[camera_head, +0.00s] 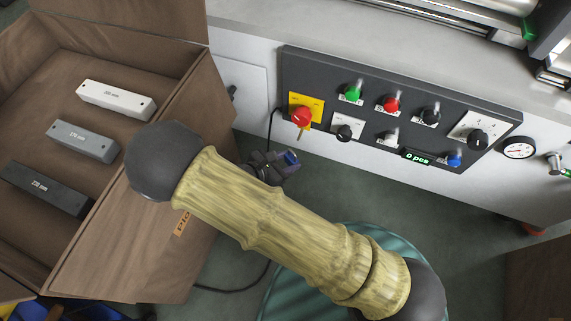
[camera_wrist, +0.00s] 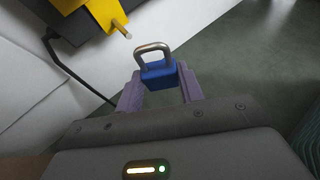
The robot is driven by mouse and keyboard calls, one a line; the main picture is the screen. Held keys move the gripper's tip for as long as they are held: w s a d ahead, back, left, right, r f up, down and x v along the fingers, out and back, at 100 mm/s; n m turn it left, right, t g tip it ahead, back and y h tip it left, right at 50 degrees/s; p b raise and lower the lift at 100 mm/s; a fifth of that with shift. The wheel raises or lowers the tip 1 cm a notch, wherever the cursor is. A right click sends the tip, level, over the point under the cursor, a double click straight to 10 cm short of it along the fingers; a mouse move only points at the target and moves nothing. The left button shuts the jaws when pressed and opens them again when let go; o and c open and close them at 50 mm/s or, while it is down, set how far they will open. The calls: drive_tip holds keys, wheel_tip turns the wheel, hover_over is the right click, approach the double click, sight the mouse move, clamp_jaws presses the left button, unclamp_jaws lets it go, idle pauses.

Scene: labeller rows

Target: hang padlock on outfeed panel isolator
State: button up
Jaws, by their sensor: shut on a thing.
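My gripper (camera_wrist: 160,88) is shut on a blue padlock (camera_wrist: 158,70) with a grey metal shackle pointing up, away from the fingers. The padlock also shows as a small blue block in the head view (camera_head: 291,158). The isolator (camera_head: 302,117), a red rotary handle on a yellow plate, sits at the left end of the dark control panel. A tan tab sticks out below the handle. In the wrist view the yellow plate (camera_wrist: 103,12) and tab are above and left of the shackle, apart from it. The red handle is out of the wrist view.
The dark control panel (camera_head: 365,130) carries several buttons and knobs. A brown box (camera_head: 140,245) with labelled blocks stands at left, close to my arm. A black cable (camera_head: 270,130) hangs from the panel's left end. A gauge (camera_head: 518,148) is at right.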

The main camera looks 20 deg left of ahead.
drive_tip(key=w+f+b, duration=0.1)
drive_tip(key=w+b, duration=0.1)
drive_tip(key=w, duration=0.5)
drive_tip(key=shift+w+d+f, duration=0.2)
drive_tip(key=shift+w+d, duration=0.05)
drive_tip(key=shift+w, duration=0.1)
idle(0.8)
idle(0.6)
drive_tip(key=o, duration=1.2)
drive_tip(key=shift+c, duration=0.2)
drive_tip(key=shift+b, duration=0.4)
